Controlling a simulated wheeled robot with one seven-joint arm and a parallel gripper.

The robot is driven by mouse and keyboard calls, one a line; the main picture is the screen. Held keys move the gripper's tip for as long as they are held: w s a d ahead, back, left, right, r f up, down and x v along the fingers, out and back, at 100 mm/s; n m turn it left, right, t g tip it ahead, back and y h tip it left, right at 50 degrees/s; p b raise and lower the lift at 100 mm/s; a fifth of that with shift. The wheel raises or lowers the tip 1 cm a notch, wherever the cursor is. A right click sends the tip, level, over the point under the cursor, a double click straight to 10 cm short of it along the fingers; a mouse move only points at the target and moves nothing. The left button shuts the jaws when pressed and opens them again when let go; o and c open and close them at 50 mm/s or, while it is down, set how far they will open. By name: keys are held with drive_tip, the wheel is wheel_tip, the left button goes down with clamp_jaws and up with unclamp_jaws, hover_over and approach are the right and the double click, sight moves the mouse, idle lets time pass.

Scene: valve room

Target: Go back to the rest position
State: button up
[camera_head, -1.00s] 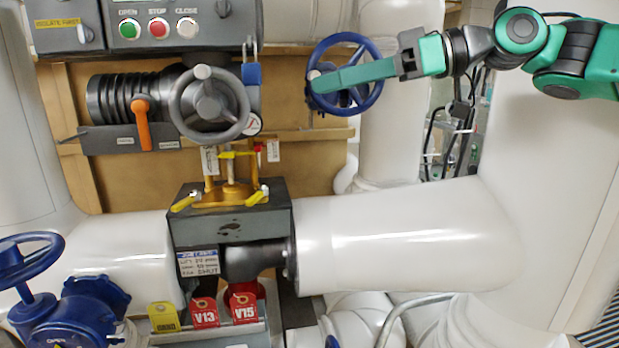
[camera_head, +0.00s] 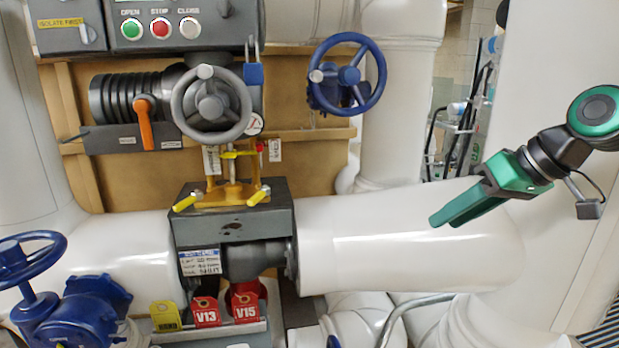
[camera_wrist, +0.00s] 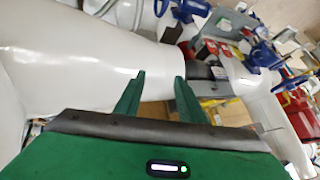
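My gripper (camera_head: 440,220) is at the right in the head view, green, pointing down and to the left in front of the large white horizontal pipe (camera_head: 390,235). In the wrist view its two green fingers (camera_wrist: 160,92) stand apart with a gap between them, and nothing is held. The blue handwheel (camera_head: 346,74) hangs at the upper middle of the head view, well clear of my gripper.
A grey handwheel (camera_head: 210,104) and an orange lever (camera_head: 145,122) are left of centre. A control box (camera_head: 160,25) with buttons is above. Red tags (camera_head: 205,312) hang below the pipe. Another blue handwheel (camera_head: 28,262) is at lower left.

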drive_tip(key=s+d+f+m+g+h, duration=0.2)
drive_tip(key=s+d+f+m, duration=0.3)
drive_tip(key=s, duration=0.5)
drive_tip(key=s+d+f+m+g+h, duration=0.3)
drive_tip(key=s+d+f+m, duration=0.2)
drive_tip(key=s+d+f, duration=0.5)
wheel_tip(320, 180, down, 2)
drive_tip(key=shift+s+f+g, duration=0.2)
drive_tip(key=shift+s+g, duration=0.2)
drive_tip(key=shift+s, duration=0.3)
drive_tip(key=shift+w, duration=0.15)
drive_tip(key=shift+w+f, duration=0.25)
drive_tip(key=shift+w, duration=0.25)
